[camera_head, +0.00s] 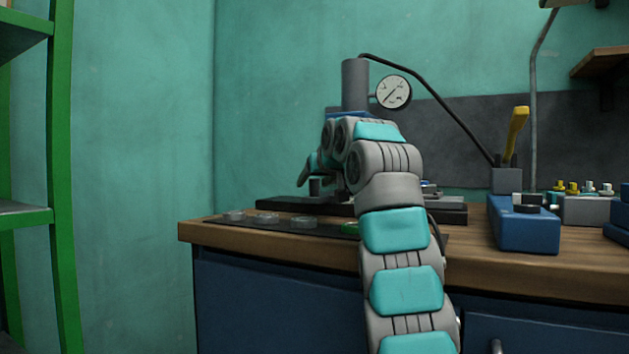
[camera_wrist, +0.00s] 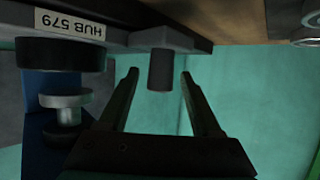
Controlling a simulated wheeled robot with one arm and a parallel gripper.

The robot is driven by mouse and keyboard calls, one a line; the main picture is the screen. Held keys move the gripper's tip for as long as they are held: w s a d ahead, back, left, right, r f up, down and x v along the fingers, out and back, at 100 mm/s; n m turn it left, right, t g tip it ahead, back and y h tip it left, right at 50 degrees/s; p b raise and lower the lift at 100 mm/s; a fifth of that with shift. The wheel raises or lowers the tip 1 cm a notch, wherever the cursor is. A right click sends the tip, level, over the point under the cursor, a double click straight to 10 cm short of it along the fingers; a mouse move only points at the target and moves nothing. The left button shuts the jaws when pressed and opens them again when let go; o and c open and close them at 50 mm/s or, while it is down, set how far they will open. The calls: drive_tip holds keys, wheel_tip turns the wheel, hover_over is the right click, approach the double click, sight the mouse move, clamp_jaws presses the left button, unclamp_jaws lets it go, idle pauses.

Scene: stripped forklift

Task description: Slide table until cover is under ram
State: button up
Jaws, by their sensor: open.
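The dark sliding table (camera_head: 285,206) lies on the workbench under the press. In the wrist view, which looks upside down, its edge carries a "HUB 579" label (camera_wrist: 70,25). A grey block with a dark round knob (camera_wrist: 159,70) sticks out from it. My gripper (camera_wrist: 160,74) is open, with one finger on each side of the knob and visible gaps. A black disc (camera_wrist: 60,54), perhaps the hub with its cover, sits on the table. A silver stepped part (camera_wrist: 66,101), apparently the ram, is close to the disc. My arm hides much of the press in the head view.
A grey cylinder (camera_head: 355,85) and a gauge (camera_head: 393,91) top the press. Several small discs lie on a dark mat (camera_head: 325,229) at the bench front. A blue block (camera_head: 523,226) and a yellow-handled lever (camera_head: 516,128) stand to the right. A green shelf (camera_head: 62,180) is at left.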

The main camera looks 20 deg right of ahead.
clamp_jaws()
idle(0.3)
idle(1.0)
